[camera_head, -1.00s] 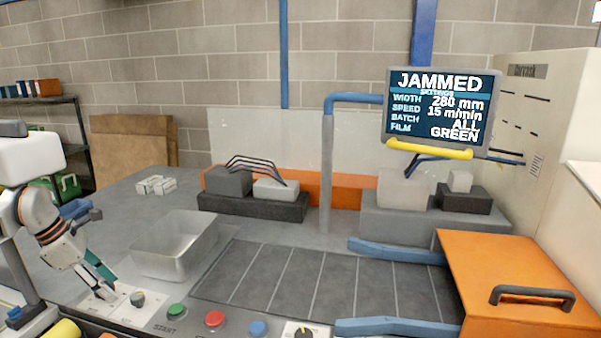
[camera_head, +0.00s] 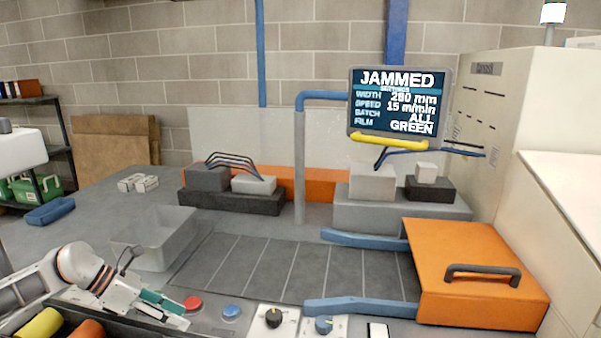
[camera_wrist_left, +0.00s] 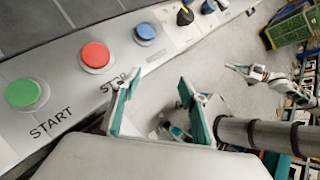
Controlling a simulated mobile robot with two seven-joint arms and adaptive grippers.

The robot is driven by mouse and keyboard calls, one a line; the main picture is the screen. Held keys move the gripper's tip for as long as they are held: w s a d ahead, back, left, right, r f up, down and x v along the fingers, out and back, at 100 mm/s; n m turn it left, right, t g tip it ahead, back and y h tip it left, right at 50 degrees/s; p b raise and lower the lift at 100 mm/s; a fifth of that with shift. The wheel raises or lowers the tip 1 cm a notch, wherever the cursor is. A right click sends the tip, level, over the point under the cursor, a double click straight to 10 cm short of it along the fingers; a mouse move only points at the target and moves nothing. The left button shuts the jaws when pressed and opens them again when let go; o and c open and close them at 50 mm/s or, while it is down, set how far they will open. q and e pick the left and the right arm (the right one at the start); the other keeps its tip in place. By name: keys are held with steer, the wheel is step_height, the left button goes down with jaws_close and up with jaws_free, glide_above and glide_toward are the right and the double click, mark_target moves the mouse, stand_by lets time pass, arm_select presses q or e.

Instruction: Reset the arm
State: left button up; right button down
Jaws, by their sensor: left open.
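My left arm comes in from the left in the head view. Its gripper (camera_head: 165,305), with teal finger pads, is low over the front control panel, beside the red button (camera_head: 192,303). In the left wrist view the left gripper (camera_wrist_left: 158,102) has its fingers apart with nothing between them. Its fingers are near the panel edge by the red STOP button (camera_wrist_left: 95,56) and green START button (camera_wrist_left: 27,94). In the wrist view another white arm end with teal parts (camera_wrist_left: 246,72) shows at the upper right, too small to read its jaws.
A blue button (camera_head: 231,311) and dark knobs (camera_head: 273,317) line the panel. A grey bin (camera_head: 155,240) stands behind the gripper. An orange cover (camera_head: 470,260) with a handle is at the right. A screen (camera_head: 398,101) reads JAMMED.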

arm_select(q)
steer(key=s+d+f+n+t+h, duration=0.1)
steer(key=s+d+n+t+h, duration=0.15)
steer(key=d+n, duration=0.55)
steer(key=s+d+f+n+t+h, duration=0.1)
steer(key=d+n+t+h, duration=0.25)
steer(key=d, duration=0.95)
steer(key=s+a+f+n+y, duration=0.2)
steer(key=s+f+n+y, duration=0.2)
steer(key=s+f+n, duration=0.2)
steer(key=s+a+f+n+y, duration=0.3)
steer(key=s+f+n, duration=0.4)
steer(key=f+n, duration=0.3)
steer(key=s+a+f+n+t+y, duration=0.1)
steer(key=s+a+f+n+y, duration=0.2)
steer(key=n, duration=1.1)
steer(key=s+f+y, duration=0.2)
steer(key=s+f, duration=0.2)
steer(key=f, duration=0.1)
steer(key=shift+s+y, duration=0.25)
steer(key=shift+y, duration=0.05)
